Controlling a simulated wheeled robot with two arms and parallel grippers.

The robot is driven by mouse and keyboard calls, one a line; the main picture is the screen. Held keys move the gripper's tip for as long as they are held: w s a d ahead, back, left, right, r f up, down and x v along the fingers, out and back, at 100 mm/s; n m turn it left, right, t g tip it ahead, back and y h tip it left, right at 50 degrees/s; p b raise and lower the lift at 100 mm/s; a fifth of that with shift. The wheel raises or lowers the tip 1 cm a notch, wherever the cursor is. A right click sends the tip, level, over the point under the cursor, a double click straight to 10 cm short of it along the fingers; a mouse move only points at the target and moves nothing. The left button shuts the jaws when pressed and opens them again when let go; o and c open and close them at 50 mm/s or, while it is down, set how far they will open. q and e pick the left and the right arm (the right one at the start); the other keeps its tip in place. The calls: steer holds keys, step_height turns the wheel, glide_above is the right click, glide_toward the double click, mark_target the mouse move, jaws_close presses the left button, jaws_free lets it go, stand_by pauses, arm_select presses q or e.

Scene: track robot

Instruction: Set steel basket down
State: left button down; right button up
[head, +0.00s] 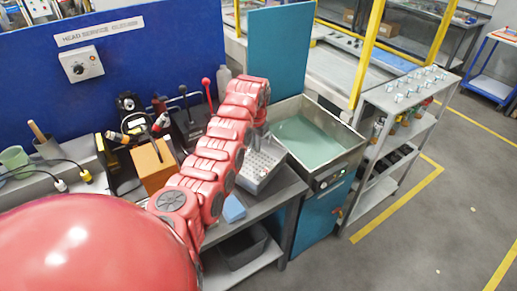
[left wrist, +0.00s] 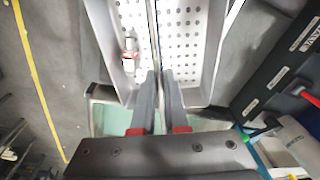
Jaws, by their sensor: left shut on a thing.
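The steel basket (head: 262,166) is a grey box with a perforated floor, at the right end of the bench beside the tank in the head view. It also fills the top of the left wrist view (left wrist: 188,45), with a thin upright strip along its middle. My left gripper (left wrist: 160,75) is shut on that strip. A small part with red on it (left wrist: 130,48) lies in the basket. In the head view the fingers are mostly hidden by my red arm. I cannot tell whether the basket touches the bench. My right gripper is not in view.
An open steel tank (head: 318,134) with greenish liquid stands just right of the basket. A blue block (head: 233,209) lies near the bench's front edge. An orange-brown box (head: 153,166) stands left of my arm. A shelf rack (head: 400,110) stands farther right.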

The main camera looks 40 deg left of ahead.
arm_select(q)
steer(key=shift+w+a+f, duration=0.1)
steer(key=shift+w+f, duration=0.15)
steer(key=shift+w, duration=0.3)
steer(key=shift+w+r+b, duration=0.15)
steer(key=shift+w+b, duration=0.15)
steer(key=shift+b, duration=0.15)
steer(key=shift+w, duration=0.25)
step_height(320, 180, down, 3)
steer(key=shift+r+p, duration=0.2)
steer(key=shift+p, duration=0.3)
steer(key=shift+s+f, duration=0.2)
steer(key=shift+f, duration=0.3)
steer(key=c, duration=0.9)
jaws_free()
steer(key=shift+w, duration=0.1)
